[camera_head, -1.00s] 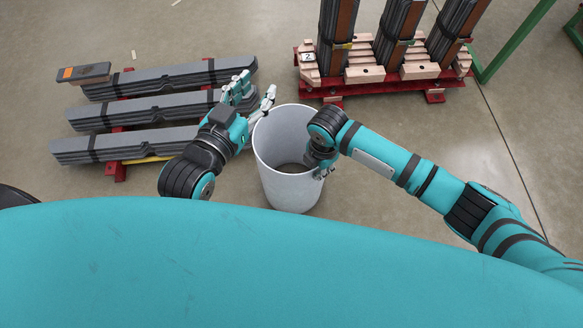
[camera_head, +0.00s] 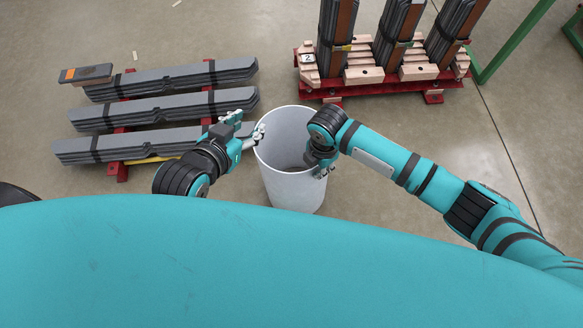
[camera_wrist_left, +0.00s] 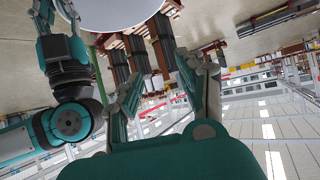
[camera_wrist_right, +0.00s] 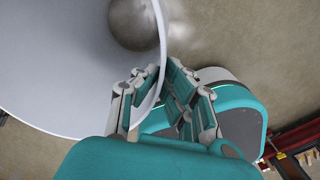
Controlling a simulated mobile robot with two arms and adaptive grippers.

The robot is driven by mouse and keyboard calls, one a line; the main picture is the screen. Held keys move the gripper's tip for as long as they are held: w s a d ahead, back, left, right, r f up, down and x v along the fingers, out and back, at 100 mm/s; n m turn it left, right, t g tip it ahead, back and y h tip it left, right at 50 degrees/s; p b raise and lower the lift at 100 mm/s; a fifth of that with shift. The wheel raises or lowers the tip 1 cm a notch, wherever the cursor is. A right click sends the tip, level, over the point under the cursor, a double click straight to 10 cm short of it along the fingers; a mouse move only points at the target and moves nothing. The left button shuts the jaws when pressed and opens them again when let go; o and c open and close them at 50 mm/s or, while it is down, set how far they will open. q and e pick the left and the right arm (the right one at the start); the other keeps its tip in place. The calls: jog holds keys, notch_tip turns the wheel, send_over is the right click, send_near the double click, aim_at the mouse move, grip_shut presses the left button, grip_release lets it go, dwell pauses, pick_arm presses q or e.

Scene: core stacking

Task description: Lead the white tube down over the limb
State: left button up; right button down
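The white tube (camera_head: 292,185) is open-topped and close to upright in front of me. Its wall fills the upper left of the right wrist view (camera_wrist_right: 60,60), and it shows at the top of the left wrist view (camera_wrist_left: 112,12). My right gripper (camera_head: 322,165) has its fingers (camera_wrist_right: 160,75) on both sides of the tube's wall at the right rim and looks shut on it. My left gripper (camera_head: 256,133) is open beside the left rim; its fingers (camera_wrist_left: 155,75) stand apart with nothing between them. Three upright limbs (camera_head: 392,35) stand at the back right.
The limbs stand on a red base (camera_head: 400,88) with pale wooden blocks (camera_head: 365,74). Grey stacked laminations (camera_head: 165,108) lie on red supports at the left. A green frame (camera_head: 510,45) stands at the far right. Floor (camera_head: 285,50) is clear behind the tube.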

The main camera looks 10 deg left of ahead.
jog(key=shift+r+p, duration=1.15)
jog(key=shift+p, duration=0.05)
pick_arm(q)
jog(key=s+a+f+g+y, duration=0.1)
jog(key=s+a+f+g, duration=0.1)
jog(key=s+g, duration=0.2)
jog(key=s+a+f+g+y+p, duration=0.1)
jog(key=s+a+f+g, duration=0.1)
jog(key=s, duration=0.6)
jog(key=shift+s+f+g, duration=0.25)
jog(key=shift+f+g, duration=0.35)
jog(key=shift+g, duration=0.3)
pick_arm(e)
jog(key=shift+r, duration=0.6)
pick_arm(q)
jog(key=shift+a, duration=0.1)
